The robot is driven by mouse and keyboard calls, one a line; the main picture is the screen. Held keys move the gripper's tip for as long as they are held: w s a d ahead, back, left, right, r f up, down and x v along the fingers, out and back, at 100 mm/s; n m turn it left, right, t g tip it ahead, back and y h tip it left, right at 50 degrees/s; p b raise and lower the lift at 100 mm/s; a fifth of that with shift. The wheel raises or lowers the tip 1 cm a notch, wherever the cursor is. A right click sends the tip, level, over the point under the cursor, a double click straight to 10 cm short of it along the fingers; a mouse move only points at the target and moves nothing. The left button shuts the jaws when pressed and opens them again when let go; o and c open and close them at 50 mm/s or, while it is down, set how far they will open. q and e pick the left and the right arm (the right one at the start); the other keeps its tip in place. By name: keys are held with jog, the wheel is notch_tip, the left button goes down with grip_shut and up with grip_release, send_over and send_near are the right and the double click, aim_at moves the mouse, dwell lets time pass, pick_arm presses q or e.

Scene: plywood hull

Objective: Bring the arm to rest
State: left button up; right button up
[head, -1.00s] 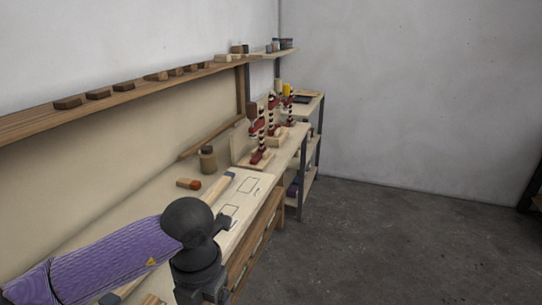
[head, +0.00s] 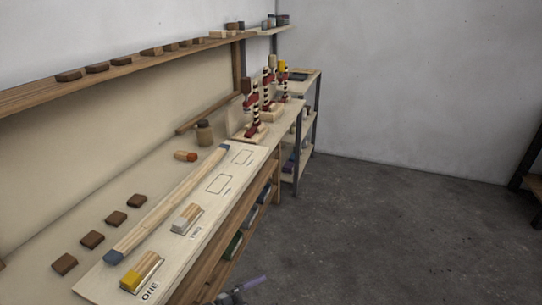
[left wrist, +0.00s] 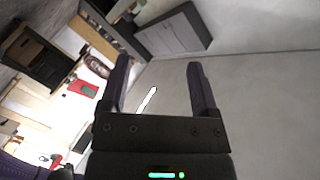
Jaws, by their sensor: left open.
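My left gripper (left wrist: 160,88) shows in the left wrist view with its two dark fingers spread apart. Nothing is between them, and floor and wall show past them. In the head view only a small purple and dark part of my left arm (head: 243,289) shows at the bottom edge, low beside the bench front. My right gripper is in neither view.
The workbench (head: 215,232) runs along the left wall. It bears a block with a yellow end (head: 142,272), a block with a grey end (head: 186,218), a long wooden bar (head: 165,208), brown blocks (head: 92,239) and red clamps (head: 254,115). Floor (head: 380,230) right of it is clear.

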pick_arm(q)
jog(key=s+a+f+n+y, duration=0.5)
jog(key=s+a+f+n, duration=0.1)
jog(key=f, duration=0.4)
jog(key=s+a+f+n+y, duration=0.6)
jog(key=f, duration=0.4)
jog(key=s+a+f+n+g+y, duration=0.1)
jog(key=s+a+f+n+g, duration=0.1)
jog(key=s, duration=1.1)
jog(key=s+a+f+n+g+y, duration=0.2)
jog(key=s+f+n+g, duration=0.2)
jog(key=s, duration=0.9)
notch_tip(320, 180, down, 2)
jog(key=g, duration=0.2)
jog(key=shift+g, duration=0.4)
